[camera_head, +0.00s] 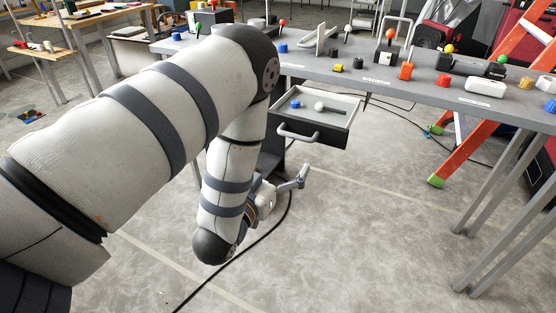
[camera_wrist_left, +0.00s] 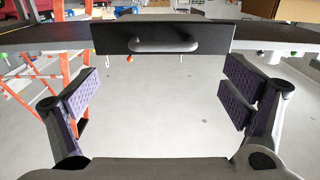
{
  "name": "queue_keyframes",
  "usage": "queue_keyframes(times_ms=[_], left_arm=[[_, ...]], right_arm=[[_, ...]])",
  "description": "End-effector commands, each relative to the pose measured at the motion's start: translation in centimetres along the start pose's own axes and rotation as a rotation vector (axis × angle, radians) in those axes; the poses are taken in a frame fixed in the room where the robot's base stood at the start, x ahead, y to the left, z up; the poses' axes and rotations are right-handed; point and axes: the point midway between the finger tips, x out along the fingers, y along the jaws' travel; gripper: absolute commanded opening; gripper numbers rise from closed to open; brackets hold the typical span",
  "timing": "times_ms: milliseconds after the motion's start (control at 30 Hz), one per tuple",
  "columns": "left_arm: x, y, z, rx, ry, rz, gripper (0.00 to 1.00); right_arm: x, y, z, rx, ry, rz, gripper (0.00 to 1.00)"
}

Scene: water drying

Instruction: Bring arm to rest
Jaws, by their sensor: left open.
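My left arm crosses the left half of the head view and bends down. Its gripper (camera_head: 292,186) is partly hidden behind my forearm, below and left of the open drawer (camera_head: 328,135). In the left wrist view the gripper (camera_wrist_left: 160,94) is open, with two purple-padded fingers wide apart and nothing between them. The drawer front (camera_wrist_left: 215,38) and its handle (camera_wrist_left: 163,46) are ahead of the fingers and look apart from them. My right gripper is not in view.
The grey table (camera_head: 350,73) holds several small coloured objects. The drawer below holds a blue piece (camera_head: 295,104) and a white piece (camera_head: 319,106). An orange ladder (camera_head: 485,110) leans at the right. Black cables lie on the floor (camera_head: 370,240), which is otherwise clear in front.

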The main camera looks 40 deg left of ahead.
Motion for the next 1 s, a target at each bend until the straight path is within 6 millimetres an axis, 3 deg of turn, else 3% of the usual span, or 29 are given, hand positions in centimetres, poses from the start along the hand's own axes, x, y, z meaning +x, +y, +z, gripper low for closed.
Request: queue_keyframes(times_ms=[200, 267, 333, 367, 467, 500, 600, 700, 833, 900, 1000], left_arm=[[-0.1, 0.1, 0.3, 0.001, -0.016, 0.001, 0.93], [-0.9, 0.2, 1.7, 0.004, -0.091, 0.004, 0.93], [-3.2, 0.7, 5.1, 0.012, -0.278, 0.012, 0.93], [-4.8, 1.0, 6.9, 0.017, -0.382, 0.017, 0.93], [-12.6, 1.7, 12.7, 0.048, -0.764, 0.041, 0.93], [-16.2, 1.8, 14.3, 0.062, -0.910, 0.053, 0.93], [-25.4, 2.0, 16.6, 0.099, -1.245, 0.083, 0.93], [-33.2, 1.7, 16.7, 0.133, -1.509, 0.109, 0.93], [-39.4, 1.4, 15.8, 0.162, -1.715, 0.132, 0.93], [-40.8, 1.3, 15.5, 0.170, -1.766, 0.137, 0.93], [-41.4, 1.2, 15.5, 0.173, -1.786, 0.138, 0.93]], right_arm=[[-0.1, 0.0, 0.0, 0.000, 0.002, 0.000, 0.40], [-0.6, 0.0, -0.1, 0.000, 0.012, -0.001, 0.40], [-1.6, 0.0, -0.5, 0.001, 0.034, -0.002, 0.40], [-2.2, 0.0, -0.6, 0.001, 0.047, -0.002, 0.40], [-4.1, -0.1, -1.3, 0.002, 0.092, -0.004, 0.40], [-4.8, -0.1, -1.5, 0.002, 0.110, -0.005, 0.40], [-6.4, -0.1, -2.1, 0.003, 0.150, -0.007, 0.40], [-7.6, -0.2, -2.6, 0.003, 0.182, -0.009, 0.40], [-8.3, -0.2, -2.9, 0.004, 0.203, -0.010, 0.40], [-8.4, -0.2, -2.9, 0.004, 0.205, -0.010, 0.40], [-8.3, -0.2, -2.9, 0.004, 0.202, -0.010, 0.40]])
